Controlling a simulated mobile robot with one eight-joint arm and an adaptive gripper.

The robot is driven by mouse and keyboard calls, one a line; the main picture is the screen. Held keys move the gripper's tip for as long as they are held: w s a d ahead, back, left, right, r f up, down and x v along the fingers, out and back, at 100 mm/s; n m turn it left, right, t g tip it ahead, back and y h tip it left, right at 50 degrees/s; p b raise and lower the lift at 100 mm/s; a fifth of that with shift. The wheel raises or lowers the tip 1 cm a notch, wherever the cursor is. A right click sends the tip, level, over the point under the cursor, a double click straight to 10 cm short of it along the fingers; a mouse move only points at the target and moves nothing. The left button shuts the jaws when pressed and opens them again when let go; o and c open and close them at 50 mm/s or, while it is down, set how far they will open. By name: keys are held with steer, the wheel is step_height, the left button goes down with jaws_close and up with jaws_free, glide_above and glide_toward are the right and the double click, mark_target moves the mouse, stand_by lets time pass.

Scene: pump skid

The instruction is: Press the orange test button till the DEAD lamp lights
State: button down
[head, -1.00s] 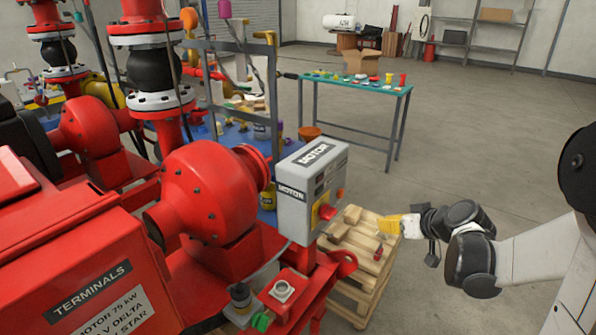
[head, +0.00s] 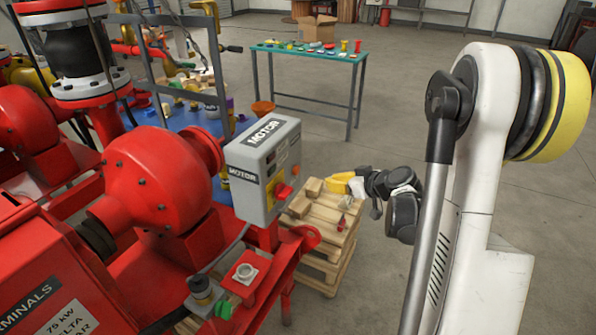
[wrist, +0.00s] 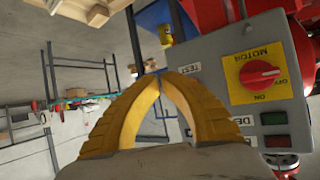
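The grey motor control box (head: 250,178) stands on the red skid, its face toward my gripper. The orange test button (head: 295,170) shows small on that face in the head view. In the wrist view the TEST label (wrist: 187,68) is beside my right fingertip; the button itself is not visible there, likely behind the fingers. The red knob (wrist: 260,74) sits on a yellow MOTOR plate. The DEAD lamp (wrist: 273,118) is dark green and looks unlit; a red lamp (wrist: 277,141) is beside it. My gripper (head: 330,183) has its yellow fingertips (wrist: 160,78) together, empty, seemingly just off the box.
A wooden pallet stack (head: 325,225) stands below my gripper. A red pump casing (head: 155,180) is left of the box. A green-topped table (head: 310,53) with small parts stands behind. The floor to the right is open.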

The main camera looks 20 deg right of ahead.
steer(key=w+a, duration=0.4)
steer(key=w, duration=0.2)
steer(key=shift+a, duration=0.35)
stand_by(1.2)
steer(key=shift+w+a, duration=0.25)
steer(key=shift+w, duration=0.05)
steer(key=shift+w+a, duration=0.25)
steer(key=shift+w, duration=0.15)
stand_by(0.7)
steer(key=shift+s, duration=0.1)
steer(key=shift+s+d, duration=0.5)
steer(key=shift+s, duration=0.1)
stand_by(0.3)
steer(key=s+d, duration=0.1)
steer(key=s, duration=0.1)
steer(key=s+d+b, duration=0.1)
steer(key=s+d, duration=0.1)
stand_by(0.4)
